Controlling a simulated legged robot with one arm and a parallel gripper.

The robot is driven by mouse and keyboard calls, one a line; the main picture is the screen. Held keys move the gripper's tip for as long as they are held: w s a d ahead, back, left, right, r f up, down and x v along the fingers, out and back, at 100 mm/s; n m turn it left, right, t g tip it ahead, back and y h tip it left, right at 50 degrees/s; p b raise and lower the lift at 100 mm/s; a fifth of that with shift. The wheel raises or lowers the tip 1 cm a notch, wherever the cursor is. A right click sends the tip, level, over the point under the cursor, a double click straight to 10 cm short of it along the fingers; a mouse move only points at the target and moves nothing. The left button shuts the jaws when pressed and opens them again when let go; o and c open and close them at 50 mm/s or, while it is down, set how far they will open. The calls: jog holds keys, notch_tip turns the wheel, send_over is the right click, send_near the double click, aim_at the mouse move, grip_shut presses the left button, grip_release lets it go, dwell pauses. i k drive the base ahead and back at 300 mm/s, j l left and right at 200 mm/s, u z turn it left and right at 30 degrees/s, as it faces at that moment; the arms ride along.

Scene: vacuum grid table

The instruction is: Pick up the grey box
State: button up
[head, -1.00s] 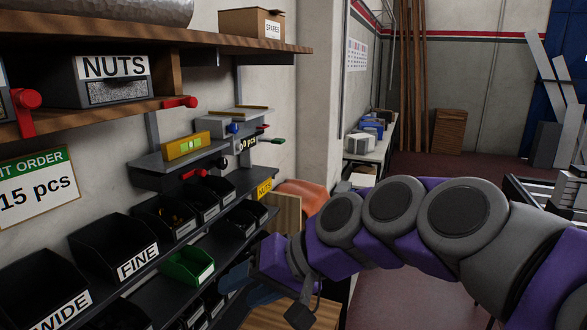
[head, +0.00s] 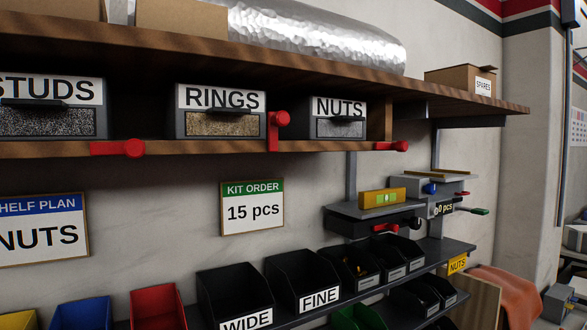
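Several grey boxes with white labels sit in the lower level of the wooden shelf: one labelled STUDS (head: 50,123), one labelled RINGS (head: 221,124) and one labelled NUTS (head: 340,129). I cannot tell which one is the grey box of the task. A red clamp-like piece (head: 278,128) stands between the RINGS and NUTS boxes. My gripper is not in view.
Black bins marked WIDE (head: 235,295) and FINE (head: 304,280) stand on a dark lower shelf. A spirit level (head: 382,198) lies on a small grey shelf. Red pieces (head: 392,146) stick out along the wooden shelf's front edge. A carton (head: 458,80) stands on top.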

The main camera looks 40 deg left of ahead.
aim_at(38, 105)
jog(key=k+j, duration=0.7)
jog(key=j, duration=0.2)
jog(key=k+j+u, duration=0.1)
jog(key=u, duration=1.65)
jog(key=i+j, duration=0.05)
